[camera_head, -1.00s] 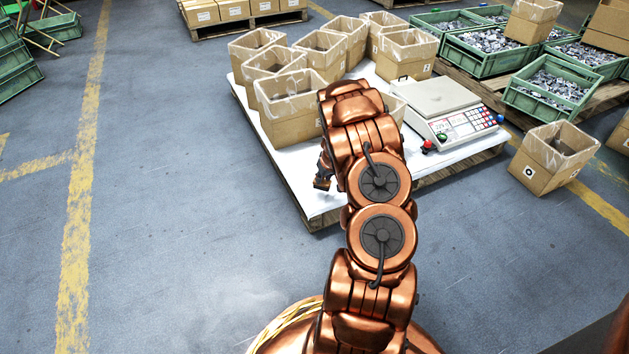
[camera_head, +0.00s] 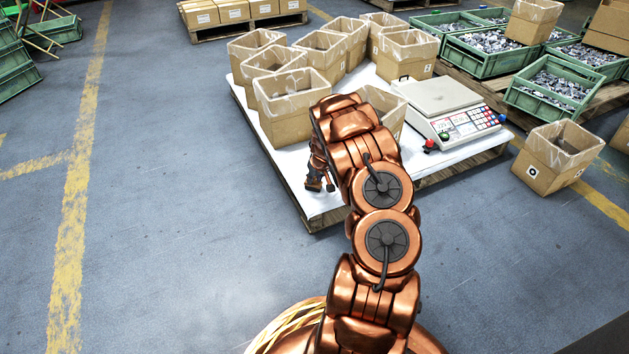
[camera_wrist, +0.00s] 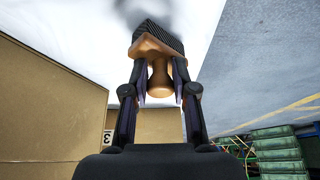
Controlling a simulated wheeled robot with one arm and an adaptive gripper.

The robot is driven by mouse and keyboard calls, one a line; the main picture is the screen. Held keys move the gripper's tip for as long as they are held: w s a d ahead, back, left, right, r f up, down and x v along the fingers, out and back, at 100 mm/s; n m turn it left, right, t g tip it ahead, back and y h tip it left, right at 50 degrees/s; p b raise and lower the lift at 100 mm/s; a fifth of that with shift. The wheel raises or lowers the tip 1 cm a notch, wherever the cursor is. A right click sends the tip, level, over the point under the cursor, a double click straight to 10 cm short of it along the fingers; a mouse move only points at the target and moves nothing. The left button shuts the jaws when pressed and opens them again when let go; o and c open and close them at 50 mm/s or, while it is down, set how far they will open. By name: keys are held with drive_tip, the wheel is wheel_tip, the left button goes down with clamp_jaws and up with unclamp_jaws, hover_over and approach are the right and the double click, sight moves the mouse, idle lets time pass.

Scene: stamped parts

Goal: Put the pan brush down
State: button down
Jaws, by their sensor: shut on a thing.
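The pan brush (camera_wrist: 156,42) shows in the wrist view, with a light wooden body and dark bristles pointing away from my gripper (camera_wrist: 160,88). My gripper is shut on its wooden handle, one finger on each side. The bristles face the white top of the pallet (camera_head: 294,166), and a soft dark shadow lies on the white beside them. I cannot tell whether the bristles touch it. In the head view my gripper (camera_head: 317,182) hangs over the pallet's near left part, partly hidden by my arm; the brush is too small to make out there.
An open cardboard box (camera_wrist: 45,100) stands close on the left in the wrist view. Several such boxes (camera_head: 287,120) fill the pallet's back and left. A scale (camera_head: 450,112) sits at its right. A bare white strip lies along the near left edge.

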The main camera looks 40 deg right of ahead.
drive_tip(key=c, duration=0.9)
unclamp_jaws()
drive_tip(key=shift+r, duration=0.1)
